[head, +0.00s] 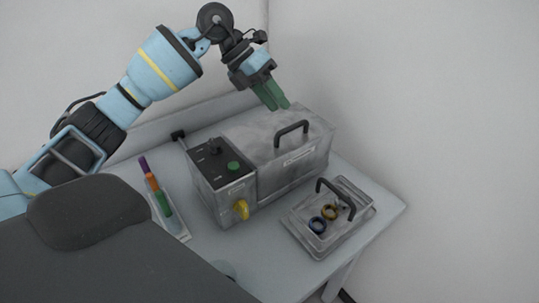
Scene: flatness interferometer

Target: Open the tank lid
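The tank (296,172) is a grey metal box on the table, joined to a control box on its left. Its lid (262,136) lies flat and closed on top, with a black arched handle (291,130) standing up from it. My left gripper (274,104) hangs above the back part of the lid, up and left of the handle, with its green fingers pointing down. It appears clear of the handle and holds nothing that I can see. The fingers look close together, but the gap between them is unclear. My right gripper is out of view.
The control box (211,163) has a green button and a yellow tap (241,209). A metal tray (304,234) with a black handle and small rings stands at front right. A white holder (181,230) with coloured pens is at left. Walls close off the back and right.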

